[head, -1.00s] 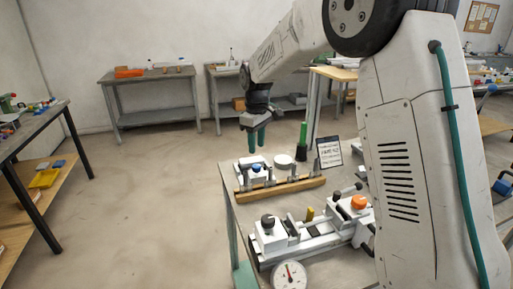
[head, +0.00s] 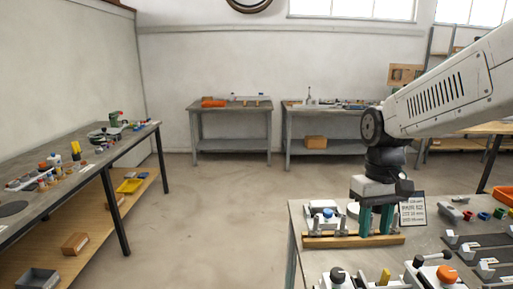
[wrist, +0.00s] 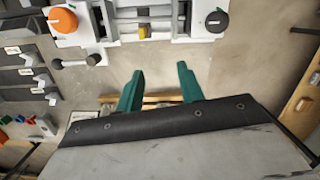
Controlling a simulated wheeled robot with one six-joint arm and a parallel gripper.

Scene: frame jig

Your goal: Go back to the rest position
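My gripper (head: 376,219) hangs at the end of my arm over the near table in the head view, with its green fingers pointing down. In the wrist view the two green fingers of my gripper (wrist: 160,80) stand wide apart with nothing between them. A white jig with an orange knob (head: 447,274) and a black knob (head: 337,275) sits at the front of the table. It also shows at the top of the wrist view (wrist: 110,28).
A small sign (head: 412,209) stands to the right of the fingers. A white fixture with a blue knob (head: 326,218) stands to their left. Dark plates with clamps (head: 480,250) lie at the right. A side bench (head: 84,172) is at the left, with open floor between.

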